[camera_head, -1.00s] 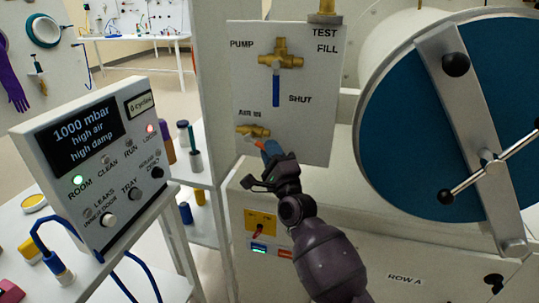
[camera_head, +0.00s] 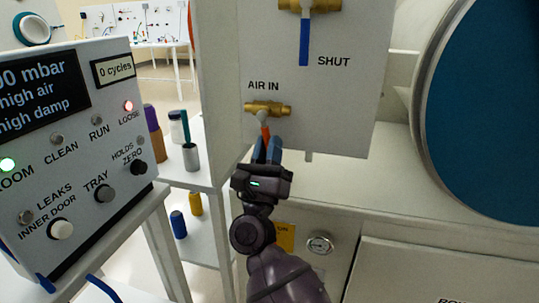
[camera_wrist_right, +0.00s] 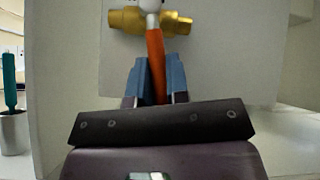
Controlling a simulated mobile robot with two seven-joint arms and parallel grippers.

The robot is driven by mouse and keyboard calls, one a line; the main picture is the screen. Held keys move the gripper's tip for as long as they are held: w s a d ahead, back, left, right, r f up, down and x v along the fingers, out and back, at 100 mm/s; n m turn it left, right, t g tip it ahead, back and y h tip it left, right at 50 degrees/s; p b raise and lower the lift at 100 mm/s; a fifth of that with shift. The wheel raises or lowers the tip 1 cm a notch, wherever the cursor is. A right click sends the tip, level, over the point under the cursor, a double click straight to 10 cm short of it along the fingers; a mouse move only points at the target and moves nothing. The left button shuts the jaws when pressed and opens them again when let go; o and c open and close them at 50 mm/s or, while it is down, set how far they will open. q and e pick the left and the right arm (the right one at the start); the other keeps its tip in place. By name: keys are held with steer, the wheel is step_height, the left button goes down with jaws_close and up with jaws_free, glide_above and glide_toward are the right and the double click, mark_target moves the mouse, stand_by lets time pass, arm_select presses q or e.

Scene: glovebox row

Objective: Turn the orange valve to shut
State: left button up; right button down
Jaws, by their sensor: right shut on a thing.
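The orange valve handle (camera_head: 265,132) hangs roughly straight down from a horizontal brass valve body (camera_head: 268,109) under the AIR IN label on the white panel. My right gripper (camera_head: 267,147) is shut on the handle's lower part, its blue fingers on either side. In the right wrist view the orange handle (camera_wrist_right: 155,62) runs down between the blue fingers (camera_wrist_right: 156,82), below the brass body (camera_wrist_right: 150,20). The fingers hide part of the handle's lower end. My left gripper is not in view.
Above is a second brass valve with a blue handle (camera_head: 304,42), pointing down beside the word SHUT. A control box (camera_head: 75,140) stands at left. A round blue door (camera_head: 485,120) is at right.

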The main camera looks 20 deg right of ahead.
arm_select(q)
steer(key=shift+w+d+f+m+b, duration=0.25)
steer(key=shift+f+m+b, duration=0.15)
steer(key=shift+b, duration=0.6)
arm_select(e)
steer(key=shift+w+a+f+m+g+h, duration=0.1)
steer(key=shift+w+a+m+g+h, duration=0.1)
steer(key=shift+m+g+h, duration=0.65)
steer(key=shift+w+a+f+m+g+h, duration=0.15)
steer(key=shift+m+g+h, duration=0.35)
steer(key=shift+m, duration=0.6)
steer(key=shift+w+a+m+g+h, duration=0.1)
steer(key=shift+a+m+g+h, duration=0.15)
steer(key=shift+m+g+h, duration=0.45)
steer(key=shift+s+r+m+h, duration=0.15)
steer(key=shift+m+h, duration=0.1)
steer(key=shift+m, duration=0.2)
steer(key=c, duration=1.1)
jaws_free()
arm_select(q)
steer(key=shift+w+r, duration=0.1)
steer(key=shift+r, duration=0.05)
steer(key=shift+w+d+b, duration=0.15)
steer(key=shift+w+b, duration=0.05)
steer(key=shift+b, duration=0.15)
arm_select(e)
steer(key=v, duration=1)
steer(key=shift+a+f, duration=0.25)
steer(key=shift+f, duration=0.05)
steer(key=shift+s, duration=0.1)
